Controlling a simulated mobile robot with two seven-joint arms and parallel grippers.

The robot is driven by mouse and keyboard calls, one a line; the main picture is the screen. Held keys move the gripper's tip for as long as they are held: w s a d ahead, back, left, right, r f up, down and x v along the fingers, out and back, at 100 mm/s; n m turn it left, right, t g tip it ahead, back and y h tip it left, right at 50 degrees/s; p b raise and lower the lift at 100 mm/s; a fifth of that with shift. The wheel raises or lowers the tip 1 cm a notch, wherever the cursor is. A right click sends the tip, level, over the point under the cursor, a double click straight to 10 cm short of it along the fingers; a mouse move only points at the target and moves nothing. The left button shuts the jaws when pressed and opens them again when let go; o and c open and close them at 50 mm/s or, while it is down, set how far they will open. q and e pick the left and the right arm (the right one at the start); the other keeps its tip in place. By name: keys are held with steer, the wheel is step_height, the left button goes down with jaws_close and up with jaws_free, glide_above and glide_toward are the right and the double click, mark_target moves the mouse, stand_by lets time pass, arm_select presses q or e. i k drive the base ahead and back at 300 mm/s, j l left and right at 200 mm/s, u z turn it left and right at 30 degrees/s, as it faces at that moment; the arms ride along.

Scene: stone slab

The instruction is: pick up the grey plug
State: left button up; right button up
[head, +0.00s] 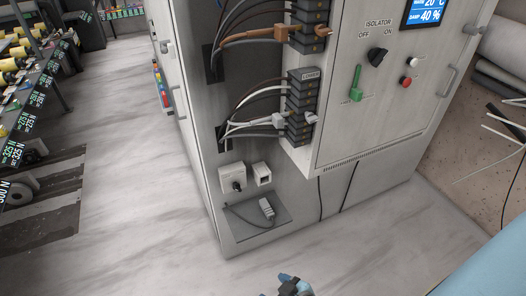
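A small grey plug (267,208) rests on a dark grey ledge (245,232) low on the cabinet front. A thin dark cable runs from it to the left and curves on the ledge. Another light grey plug (278,120) sits at the lower terminal block (300,100) with wires behind it. Part of a blue and dark gripper (290,284) shows at the bottom edge, below and apart from the ledge. I take it for my right one, as it is right of centre. Its arm is cut off, and its opening cannot be made out. My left gripper is not in view.
A white box with a black knob (232,178) and a small white socket box (262,173) are above the ledge. The cabinet door (350,130) carries a green handle (356,82).

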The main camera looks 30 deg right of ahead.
mark_target(267, 210)
steer(key=z, duration=1)
